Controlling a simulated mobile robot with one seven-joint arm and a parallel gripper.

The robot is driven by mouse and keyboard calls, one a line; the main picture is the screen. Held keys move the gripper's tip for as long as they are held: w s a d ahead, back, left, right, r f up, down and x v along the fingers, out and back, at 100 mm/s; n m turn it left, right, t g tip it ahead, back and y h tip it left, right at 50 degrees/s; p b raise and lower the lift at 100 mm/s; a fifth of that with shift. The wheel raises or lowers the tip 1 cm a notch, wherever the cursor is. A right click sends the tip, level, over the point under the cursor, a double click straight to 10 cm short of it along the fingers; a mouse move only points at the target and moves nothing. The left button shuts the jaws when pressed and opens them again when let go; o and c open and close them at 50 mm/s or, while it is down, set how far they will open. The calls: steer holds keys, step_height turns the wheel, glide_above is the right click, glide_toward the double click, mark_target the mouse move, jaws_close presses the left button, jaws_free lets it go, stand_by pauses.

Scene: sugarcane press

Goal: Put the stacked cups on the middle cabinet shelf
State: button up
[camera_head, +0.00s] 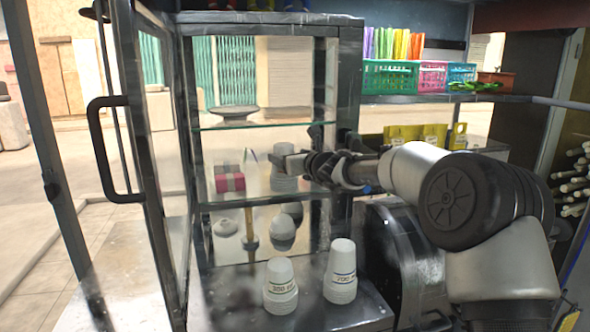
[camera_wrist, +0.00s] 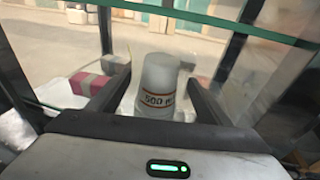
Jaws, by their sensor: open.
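A white stack of cups (camera_head: 284,180) with a red-marked label stands upright on the middle glass shelf (camera_head: 215,204) of the cabinet. My gripper (camera_head: 290,158) reaches into the cabinet at that stack. In the wrist view the stack (camera_wrist: 158,88) stands between the two open fingers (camera_wrist: 160,78), with gaps visible on both sides. The lower part of the shelved stack is partly hidden by my gripper.
A pink and grey box (camera_head: 229,179) sits left of the stack on the same shelf; it also shows in the wrist view (camera_wrist: 90,83). The glass door (camera_head: 150,150) stands open at left. A dark dish (camera_head: 233,112) rests on the upper shelf. Round pale objects (camera_head: 282,232) are below.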

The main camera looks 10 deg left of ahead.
steer(key=shift+v, duration=1.55)
